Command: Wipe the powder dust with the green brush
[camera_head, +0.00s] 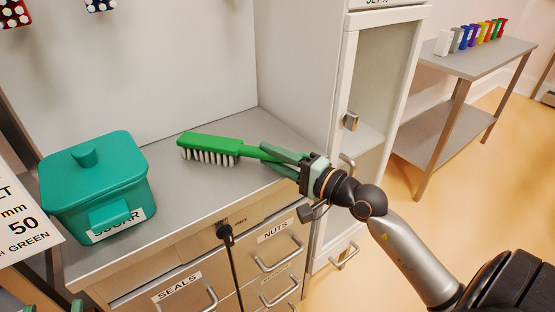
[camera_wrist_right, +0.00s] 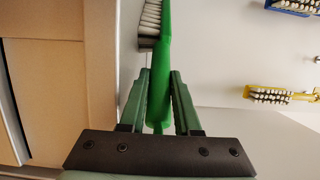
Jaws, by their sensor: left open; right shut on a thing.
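The green brush (camera_head: 210,147) has a green back and white bristles facing down, and is above the grey counter (camera_head: 200,190). I cannot tell whether the bristles touch it. My right gripper (camera_head: 272,157) is shut on the brush handle. In the right wrist view, the green brush (camera_wrist_right: 161,60) runs up from between the fingers of the right gripper (camera_wrist_right: 157,85), with its bristles at the upper left. My left gripper (camera_head: 45,304) shows only as green fingertips at the bottom left edge, open and away from the brush. I cannot make out powder dust on the counter.
A teal lidded box (camera_head: 98,185) labelled SUGAR stands on the counter's left. Labelled drawers (camera_head: 270,255) with handles are below. A tall white cabinet (camera_head: 345,100) borders the counter's right. A side table (camera_head: 475,60) with several coloured items stands further right. Open floor lies between.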

